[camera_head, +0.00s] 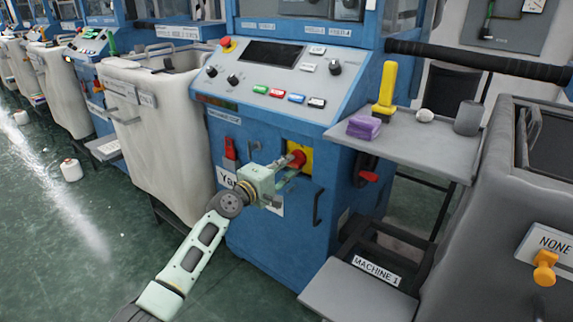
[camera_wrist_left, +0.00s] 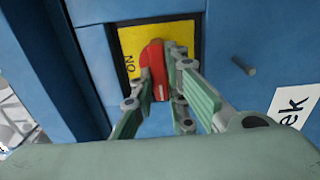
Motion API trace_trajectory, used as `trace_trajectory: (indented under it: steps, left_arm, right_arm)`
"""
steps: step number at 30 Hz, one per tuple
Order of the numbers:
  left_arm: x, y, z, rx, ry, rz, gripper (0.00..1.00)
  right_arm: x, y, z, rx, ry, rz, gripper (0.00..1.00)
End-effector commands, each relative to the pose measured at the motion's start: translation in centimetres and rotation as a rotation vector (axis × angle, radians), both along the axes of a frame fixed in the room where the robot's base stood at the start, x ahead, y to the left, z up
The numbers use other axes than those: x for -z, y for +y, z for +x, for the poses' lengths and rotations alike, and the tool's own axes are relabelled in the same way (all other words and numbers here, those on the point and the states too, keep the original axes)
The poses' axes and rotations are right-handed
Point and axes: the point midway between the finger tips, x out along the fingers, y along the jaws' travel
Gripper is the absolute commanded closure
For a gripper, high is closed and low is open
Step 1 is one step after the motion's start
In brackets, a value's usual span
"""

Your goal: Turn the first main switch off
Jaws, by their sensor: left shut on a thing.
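The first main switch is a red handle (camera_head: 297,159) on a yellow plate (camera_head: 304,150) set in the blue front of the nearest machine (camera_head: 262,205). In the left wrist view the red handle (camera_wrist_left: 154,68) stands upright before the yellow plate (camera_wrist_left: 131,42), where the letters "ON" show. My left gripper (camera_head: 287,168) reaches the switch from the lower left. In the wrist view its green fingers (camera_wrist_left: 160,85) are on both sides of the handle and shut on it. Part of the handle and plate is hidden behind the fingers. My right gripper is not in view.
A control panel (camera_head: 285,60) with buttons and knobs is above the switch. A grey shelf (camera_head: 430,150) at the right bears a purple block and yellow tool. A lower grey platform (camera_head: 355,297), labelled "MACHINE 1", juts out.

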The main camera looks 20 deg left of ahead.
Motion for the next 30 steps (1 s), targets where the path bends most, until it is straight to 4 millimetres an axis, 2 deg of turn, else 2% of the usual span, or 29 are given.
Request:
trace_trajectory:
  steps: [9,10,16,25,30]
  left_arm:
    - [0.1,0.0,0.0,-0.001,0.002,-0.007,1.00]
    - [0.1,0.0,0.0,-0.001,0.002,-0.007,0.84]
    - [0.1,0.0,0.0,-0.001,0.002,-0.005,0.68]
    - [0.0,0.0,-0.1,0.000,0.001,-0.003,0.68]
    - [0.1,0.4,-1.1,-0.001,0.001,-0.002,0.68]
  right_arm:
    - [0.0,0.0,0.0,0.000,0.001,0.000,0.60]
    - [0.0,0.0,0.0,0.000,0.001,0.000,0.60]
    - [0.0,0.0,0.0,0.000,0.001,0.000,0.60]
    - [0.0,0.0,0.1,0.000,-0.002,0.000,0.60]
    - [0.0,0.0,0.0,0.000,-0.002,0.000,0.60]
